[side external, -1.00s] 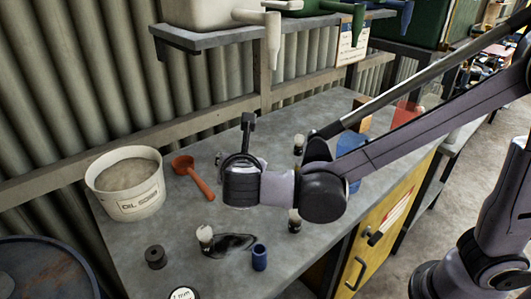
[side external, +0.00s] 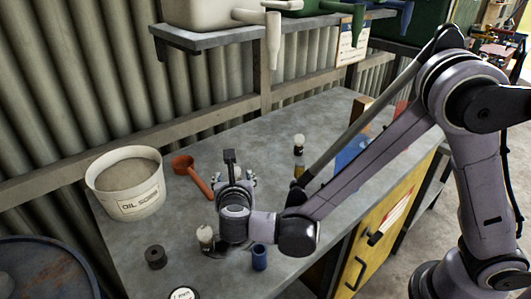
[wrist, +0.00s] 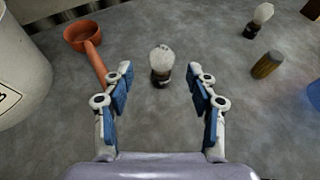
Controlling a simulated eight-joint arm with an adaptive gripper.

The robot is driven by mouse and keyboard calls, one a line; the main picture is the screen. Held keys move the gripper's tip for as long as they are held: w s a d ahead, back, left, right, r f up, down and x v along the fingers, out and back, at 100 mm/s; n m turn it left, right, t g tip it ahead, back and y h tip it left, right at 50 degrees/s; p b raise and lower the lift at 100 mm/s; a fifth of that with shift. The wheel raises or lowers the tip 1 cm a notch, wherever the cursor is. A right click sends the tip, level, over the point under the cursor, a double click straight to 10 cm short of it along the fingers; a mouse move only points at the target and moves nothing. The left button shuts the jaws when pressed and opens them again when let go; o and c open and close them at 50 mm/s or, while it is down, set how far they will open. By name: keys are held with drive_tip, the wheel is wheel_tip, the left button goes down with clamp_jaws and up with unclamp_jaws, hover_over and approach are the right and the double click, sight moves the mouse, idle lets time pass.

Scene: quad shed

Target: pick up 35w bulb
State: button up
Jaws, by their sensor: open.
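A bulb (wrist: 161,65) with a whitish glass top and dark base stands on the bench in the wrist view, ahead of my gripper (wrist: 160,76) and roughly centred between its fingertips. My gripper's blue-padded fingers are spread wide and hold nothing. In the side view my gripper (side external: 238,177) is over the bench, and this bulb is hidden behind it. Another bulb (side external: 299,142) stands farther back; it also shows in the wrist view (wrist: 260,18). A third bulb (side external: 205,236) stands nearer the front. I cannot read a wattage on any bulb.
A white oil bucket (side external: 126,184) and an orange scoop (side external: 193,173) lie to the left. A blue cylinder (side external: 259,257) and a dark ring (side external: 155,257) are near the front.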

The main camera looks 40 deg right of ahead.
sight(235, 168)
drive_tip(key=shift+x, duration=2.7)
drive_tip(key=shift+d+r, duration=0.15)
drive_tip(key=shift+r, duration=0.05)
clamp_jaws()
